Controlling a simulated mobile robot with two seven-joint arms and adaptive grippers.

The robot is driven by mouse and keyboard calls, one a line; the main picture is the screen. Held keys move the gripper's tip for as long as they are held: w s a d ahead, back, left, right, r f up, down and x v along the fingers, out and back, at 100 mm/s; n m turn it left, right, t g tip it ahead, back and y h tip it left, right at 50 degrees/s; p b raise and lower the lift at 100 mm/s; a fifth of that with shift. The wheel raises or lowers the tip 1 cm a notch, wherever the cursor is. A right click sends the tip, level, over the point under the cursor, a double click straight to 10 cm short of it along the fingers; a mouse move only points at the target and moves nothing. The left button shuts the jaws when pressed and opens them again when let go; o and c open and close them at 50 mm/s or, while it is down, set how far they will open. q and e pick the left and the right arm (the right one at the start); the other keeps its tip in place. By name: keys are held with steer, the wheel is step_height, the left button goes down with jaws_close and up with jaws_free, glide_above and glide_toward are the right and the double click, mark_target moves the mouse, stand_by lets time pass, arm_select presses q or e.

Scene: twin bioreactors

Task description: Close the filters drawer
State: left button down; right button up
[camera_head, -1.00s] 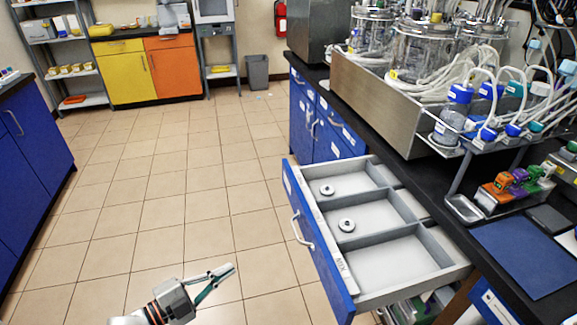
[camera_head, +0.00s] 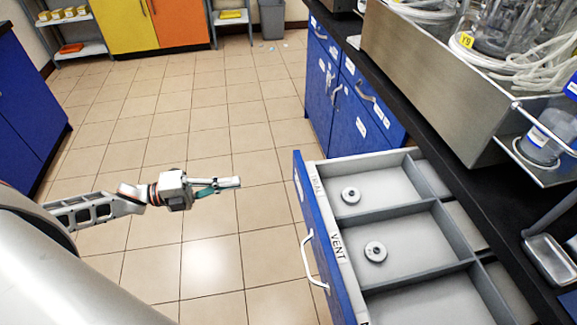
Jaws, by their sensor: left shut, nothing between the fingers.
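The open drawer (camera_head: 340,262) has a blue front with a white handle (camera_head: 313,262) and sticks out from the bench on the right. Its grey inside is split into compartments; the two farther ones each hold a small round metal part (camera_head: 350,195), (camera_head: 375,251). Labels on the inner edge include "VENT"; another is hard to read. My left gripper (camera_head: 238,183) is shut and empty, above the floor left of the drawer front, pointing right with a clear gap to it. The drawer's near end is cut off by the frame. My right gripper is not in view.
The black bench top (camera_head: 440,150) runs above the drawer and carries a steel tray (camera_head: 430,75) with tubing and vessels. Closed blue cabinets (camera_head: 345,105) stand beyond the drawer. A grey bin (camera_head: 271,18) stands far back. The tiled floor on the left is open.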

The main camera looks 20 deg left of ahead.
mark_target(295, 174)
arm_select(q)
steer(key=x, duration=1.3)
steer(key=shift+w+d+r, duration=0.1)
steer(key=shift+d, duration=0.3)
steer(key=shift+w, duration=0.1)
